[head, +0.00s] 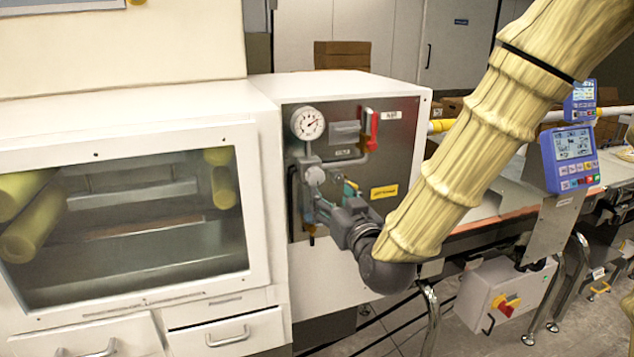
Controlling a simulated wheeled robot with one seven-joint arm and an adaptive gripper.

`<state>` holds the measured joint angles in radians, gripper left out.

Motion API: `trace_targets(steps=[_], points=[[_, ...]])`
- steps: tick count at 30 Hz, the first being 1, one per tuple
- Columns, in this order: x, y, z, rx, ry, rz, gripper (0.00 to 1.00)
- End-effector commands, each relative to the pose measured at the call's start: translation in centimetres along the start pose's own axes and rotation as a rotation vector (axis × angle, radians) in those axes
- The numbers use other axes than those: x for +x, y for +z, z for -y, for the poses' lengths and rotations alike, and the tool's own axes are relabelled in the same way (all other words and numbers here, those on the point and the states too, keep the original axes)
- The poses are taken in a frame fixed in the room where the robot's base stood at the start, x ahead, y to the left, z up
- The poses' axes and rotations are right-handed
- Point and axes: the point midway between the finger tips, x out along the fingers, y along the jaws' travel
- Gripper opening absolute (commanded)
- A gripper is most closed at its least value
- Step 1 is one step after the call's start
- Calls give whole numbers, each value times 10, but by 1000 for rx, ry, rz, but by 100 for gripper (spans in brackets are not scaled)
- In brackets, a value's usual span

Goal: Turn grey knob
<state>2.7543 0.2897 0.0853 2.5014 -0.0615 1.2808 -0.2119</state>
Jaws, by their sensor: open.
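A grey round knob (315,176) sits on the pneumatic unit below a white dial gauge (308,123), on the steel panel of the white cabinet. My gripper (324,211) is in front of the lower part of this panel, just below and to the right of the knob. My arm comes in from the upper right. The gripper is open. Its fingers are small and dark in this view, and I cannot tell whether they touch any fitting. My gripper and wrist hide part of the lower fittings.
A red lever (374,130) and a yellow label (384,192) are on the same steel panel (405,130). A white cabinet with a window (130,230) stands at left. The conveyor, blue displays (573,145) and a grey switch box (507,300) are at right.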

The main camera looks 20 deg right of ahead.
Motion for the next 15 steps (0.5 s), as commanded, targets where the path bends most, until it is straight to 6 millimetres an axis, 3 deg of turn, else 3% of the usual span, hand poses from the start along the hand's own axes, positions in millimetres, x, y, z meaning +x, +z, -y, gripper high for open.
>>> trace_targets(steps=[7, 15], points=[[16, -7, 0, 0, 0, -13, 58], [60, -7, 0, 0, 0, -11, 58]])
